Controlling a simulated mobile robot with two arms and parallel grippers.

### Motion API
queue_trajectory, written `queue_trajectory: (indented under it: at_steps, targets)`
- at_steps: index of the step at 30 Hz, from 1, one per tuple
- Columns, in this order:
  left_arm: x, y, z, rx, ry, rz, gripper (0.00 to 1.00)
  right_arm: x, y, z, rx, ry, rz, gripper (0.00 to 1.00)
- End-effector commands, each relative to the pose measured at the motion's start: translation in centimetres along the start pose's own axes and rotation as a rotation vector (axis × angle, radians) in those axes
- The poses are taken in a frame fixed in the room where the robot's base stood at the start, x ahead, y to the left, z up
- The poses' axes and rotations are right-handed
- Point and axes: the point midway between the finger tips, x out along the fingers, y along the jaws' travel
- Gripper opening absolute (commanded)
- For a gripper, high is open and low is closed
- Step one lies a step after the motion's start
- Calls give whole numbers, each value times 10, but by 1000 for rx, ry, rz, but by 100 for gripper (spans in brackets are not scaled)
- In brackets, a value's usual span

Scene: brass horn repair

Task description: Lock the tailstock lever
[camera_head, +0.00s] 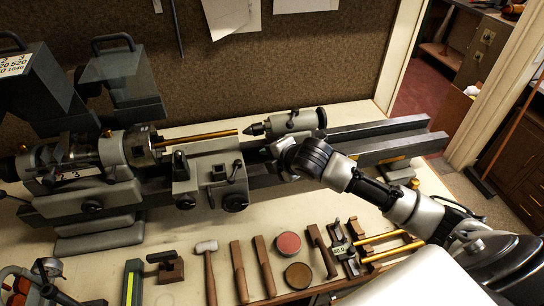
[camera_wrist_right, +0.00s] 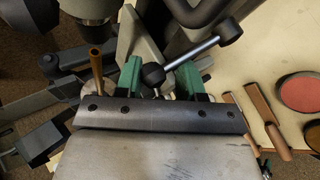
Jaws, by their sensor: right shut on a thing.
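The tailstock (camera_head: 298,122) stands on the lathe bed, its pointed centre facing the end of the brass rod (camera_head: 205,137). My right gripper (camera_head: 276,150) is at the front of the tailstock, and its fingertips are largely hidden there. My left gripper is not in view.
The carriage (camera_head: 210,170) with its handles stands left of the tailstock. Hammers, wooden-handled tools, a red disc (camera_head: 288,243) and a brown disc (camera_head: 298,275) lie along the bench front. The bed (camera_head: 380,128) is free to the right.

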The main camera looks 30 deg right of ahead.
Motion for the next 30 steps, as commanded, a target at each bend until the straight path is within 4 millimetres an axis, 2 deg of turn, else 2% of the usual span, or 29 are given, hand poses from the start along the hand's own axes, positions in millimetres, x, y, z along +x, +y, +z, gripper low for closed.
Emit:
queue_trajectory:
  at_steps: [1, 4, 5, 12, 23, 26, 30]
  targets:
    - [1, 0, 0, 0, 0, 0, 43, 4, -11, -1, -1, -1, -28, 0]
    - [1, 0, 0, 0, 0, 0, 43, 4, -11, -1, -1, 0, -28, 0]
    - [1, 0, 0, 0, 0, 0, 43, 4, -11, -1, 0, 0, -28, 40]
    - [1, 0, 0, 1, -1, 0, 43, 3, -8, -1, 1, 1, -21, 77]
    - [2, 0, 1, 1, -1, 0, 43, -2, -5, 0, 1, 1, -12, 79]
    - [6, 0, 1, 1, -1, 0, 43, -14, -5, 0, 0, 2, -10, 79]
    - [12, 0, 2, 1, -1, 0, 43, -41, -6, 0, -4, 0, -12, 79]
